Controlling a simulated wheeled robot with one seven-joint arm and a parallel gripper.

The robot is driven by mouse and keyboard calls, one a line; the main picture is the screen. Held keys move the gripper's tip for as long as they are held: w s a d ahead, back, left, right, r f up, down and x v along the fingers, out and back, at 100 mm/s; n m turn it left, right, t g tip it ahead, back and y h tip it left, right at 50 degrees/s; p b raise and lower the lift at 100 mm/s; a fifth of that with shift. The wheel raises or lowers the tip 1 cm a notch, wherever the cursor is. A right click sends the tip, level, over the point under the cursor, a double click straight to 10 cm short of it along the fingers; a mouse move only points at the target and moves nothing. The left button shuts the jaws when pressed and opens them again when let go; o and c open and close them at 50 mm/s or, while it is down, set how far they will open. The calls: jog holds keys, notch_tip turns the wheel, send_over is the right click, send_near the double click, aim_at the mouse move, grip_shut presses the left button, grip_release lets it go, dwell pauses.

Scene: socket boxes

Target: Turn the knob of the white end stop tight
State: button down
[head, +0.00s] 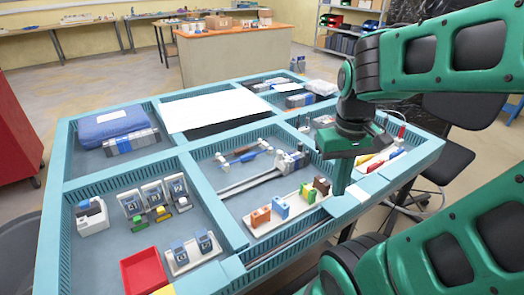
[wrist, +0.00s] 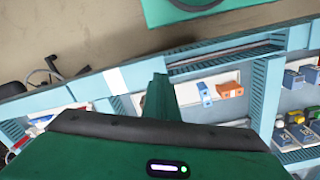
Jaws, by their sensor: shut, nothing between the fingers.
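A metal rail (head: 248,182) lies in the middle compartment of the table, with a grey, white and blue block group (head: 292,159) at its right end. Behind it lies a second bar with small white and blue pieces (head: 243,153). I cannot make out for sure which small white piece is the end stop, nor its knob. My gripper (head: 341,190) points down over the table's right part, to the right of the rail and apart from it. Its fingers are shut and empty. In the wrist view the green fingers (wrist: 158,95) rise above the dark wrist edge.
Labelled socket boxes (head: 155,197) and a red bin (head: 144,271) stand at the left. Blue dividers (head: 205,190) separate the compartments.

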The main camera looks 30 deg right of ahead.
jog(key=w+a+r+n+h, duration=0.15)
jog(key=w+a+n, duration=0.35)
jog(key=w+n, duration=0.6)
jog(key=w+a+r+n+h, duration=0.1)
jog(key=w+a+n+h, duration=0.25)
jog(key=w+n, duration=0.85)
jog(key=y, duration=0.1)
send_near(283, 169)
jog(key=a+f, duration=0.1)
jog(key=f, duration=0.1)
jog(key=a+f, duration=0.1)
jog(key=f, duration=0.1)
jog(key=shift+s+a, duration=0.2)
jog(key=shift+a, duration=0.05)
jog(key=shift+d, duration=1.2)
jog(key=shift+w+d, duration=0.1)
jog(key=shift+d, duration=0.75)
